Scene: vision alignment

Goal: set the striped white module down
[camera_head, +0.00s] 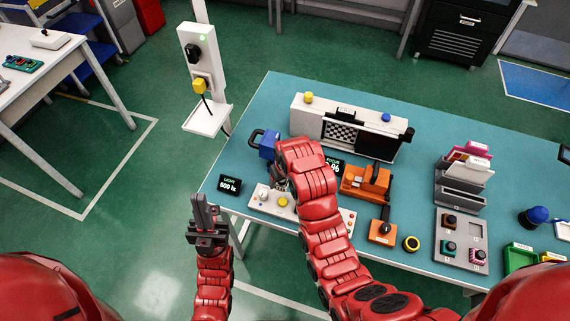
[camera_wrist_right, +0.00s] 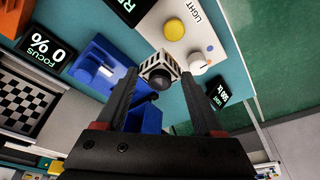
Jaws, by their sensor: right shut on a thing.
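The striped white module (camera_wrist_right: 158,72), a small white block with dark slots and a black round knob, sits between the fingertips of my right gripper (camera_wrist_right: 162,82) in the wrist view. My right gripper is shut on it, above the table near the white control panel. In the head view my right gripper (camera_head: 277,178) is mostly hidden by its own red arm, and the module is hard to make out there. My left gripper (camera_head: 206,212) is empty, left of the table's edge, its dark fingers close together and pointing up.
The teal table (camera_head: 262,108) holds a white checkerboard unit (camera_head: 310,120), a blue block (camera_head: 268,146), an orange device (camera_head: 366,182), a light display (camera_head: 230,185) and a grey tray (camera_head: 480,232). The control panel (camera_wrist_right: 185,30) with a yellow button lies just beyond the module.

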